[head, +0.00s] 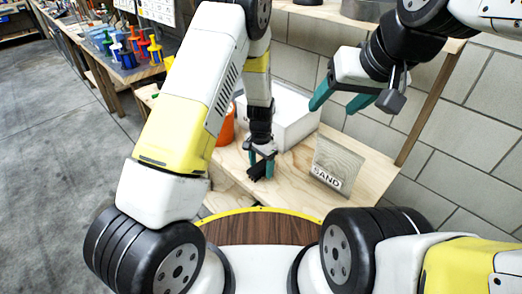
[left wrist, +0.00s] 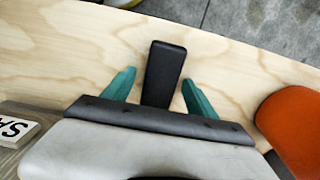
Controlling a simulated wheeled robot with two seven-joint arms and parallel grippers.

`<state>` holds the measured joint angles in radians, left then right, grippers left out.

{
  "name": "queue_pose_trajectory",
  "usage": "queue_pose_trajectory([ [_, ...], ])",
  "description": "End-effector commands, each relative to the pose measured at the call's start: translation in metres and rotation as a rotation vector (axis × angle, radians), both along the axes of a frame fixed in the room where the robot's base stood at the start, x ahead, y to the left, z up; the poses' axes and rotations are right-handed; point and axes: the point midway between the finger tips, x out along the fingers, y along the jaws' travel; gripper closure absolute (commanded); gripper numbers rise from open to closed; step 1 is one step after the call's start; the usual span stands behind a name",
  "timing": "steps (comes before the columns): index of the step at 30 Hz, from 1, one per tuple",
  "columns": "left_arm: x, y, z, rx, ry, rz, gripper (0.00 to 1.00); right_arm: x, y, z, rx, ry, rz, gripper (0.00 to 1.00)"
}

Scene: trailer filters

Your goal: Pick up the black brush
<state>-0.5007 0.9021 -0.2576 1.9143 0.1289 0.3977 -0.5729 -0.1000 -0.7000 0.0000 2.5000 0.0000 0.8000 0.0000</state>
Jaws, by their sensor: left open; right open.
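The black brush (head: 257,171) lies on the wooden table (head: 300,195), below my left gripper. In the left wrist view the dark brush (left wrist: 163,72) sits between the two teal fingers of my left gripper (left wrist: 158,88), with a gap on each side. Part of it is hidden behind the gripper body. My left gripper (head: 261,170) is open and points down at the table. My right gripper (head: 344,100) is open and empty, raised in front of the block wall.
An orange container (head: 226,128) and a white box (head: 292,118) stand behind the left gripper. A grey block marked SAND (head: 337,167) is to its right. Bare table lies between. A far table (head: 125,70) holds colourful spools.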

Motion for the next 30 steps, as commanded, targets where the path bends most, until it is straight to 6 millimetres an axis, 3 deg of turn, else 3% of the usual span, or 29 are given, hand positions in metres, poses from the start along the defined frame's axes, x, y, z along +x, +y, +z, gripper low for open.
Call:
queue_pose_trajectory([
  [5, 0.0, 0.0, 0.0, -0.001, -0.001, 0.0, 0.34, 0.0, 0.0, 0.0, 0.0, 0.0, 0.0, 0.38],
  [15, 0.0, 0.0, 0.0, -0.001, -0.001, 0.001, 0.98, 0.0, 0.0, 0.0, 0.0, 0.0, 0.0, 0.38],
  [25, 0.001, 0.0, 0.003, -0.001, -0.001, 0.001, 1.0, 0.0, 0.0, 0.0, 0.0, 0.0, 0.0, 0.38],
  [30, 0.001, -0.001, 0.016, -0.002, -0.002, 0.002, 1.0, 0.0, 0.0, 0.0, 0.0, 0.0, 0.0, 0.38],
])
